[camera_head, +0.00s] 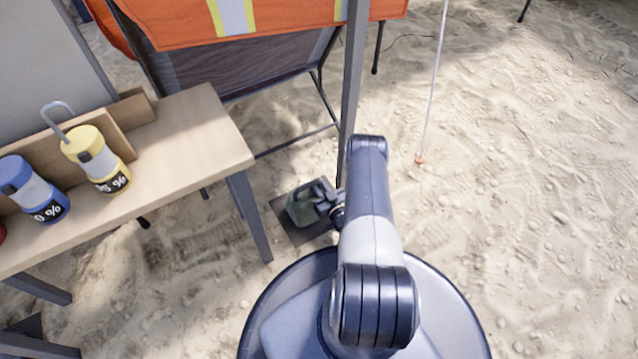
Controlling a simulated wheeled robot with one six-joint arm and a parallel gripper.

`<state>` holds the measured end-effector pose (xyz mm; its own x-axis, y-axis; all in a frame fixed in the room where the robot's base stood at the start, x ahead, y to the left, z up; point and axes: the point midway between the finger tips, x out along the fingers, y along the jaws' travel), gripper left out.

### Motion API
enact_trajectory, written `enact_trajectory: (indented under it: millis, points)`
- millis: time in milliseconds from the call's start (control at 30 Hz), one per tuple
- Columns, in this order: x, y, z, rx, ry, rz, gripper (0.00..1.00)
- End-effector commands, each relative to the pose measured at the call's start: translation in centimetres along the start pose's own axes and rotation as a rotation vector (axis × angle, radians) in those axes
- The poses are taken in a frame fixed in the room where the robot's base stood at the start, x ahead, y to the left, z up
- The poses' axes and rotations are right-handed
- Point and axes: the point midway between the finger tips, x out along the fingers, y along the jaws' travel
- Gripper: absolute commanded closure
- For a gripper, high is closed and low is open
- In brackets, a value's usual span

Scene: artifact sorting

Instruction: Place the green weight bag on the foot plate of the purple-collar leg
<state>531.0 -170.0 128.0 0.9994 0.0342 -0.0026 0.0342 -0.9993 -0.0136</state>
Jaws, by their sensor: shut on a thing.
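The green weight bag (301,207) is in the head view, left of my arm, over a dark square foot plate (283,218) on the sand. I cannot tell whether the bag touches the plate or hangs just above it. My gripper (318,200) is shut on the bag; its fingers are small and partly hidden. A grey leg (352,75) comes down behind my arm near the plate. Its lower end is largely hidden by my arm, and no purple collar shows.
A wooden table (205,135) with a grey metal leg (249,215) stands close on the left, holding a yellow bottle (95,158) and a blue bottle (32,188). A folding chair with an orange vest (275,18) is behind. A guy line (434,85) meets a peg (419,159). Sand on the right is open.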

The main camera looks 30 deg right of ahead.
Motion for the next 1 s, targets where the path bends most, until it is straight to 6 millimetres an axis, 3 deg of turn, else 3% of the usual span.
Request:
enact_trajectory:
  millis: [400,433,667,1000]
  points:
    - [0.19,0.14,-0.05,-0.001,0.011,0.000,1.00]
    - [0.06,0.04,0.28,-0.001,0.002,0.000,0.82]
    - [0.05,0.04,0.26,-0.001,0.001,0.000,0.64]
    - [0.06,0.04,0.09,-0.001,0.002,0.000,0.62]
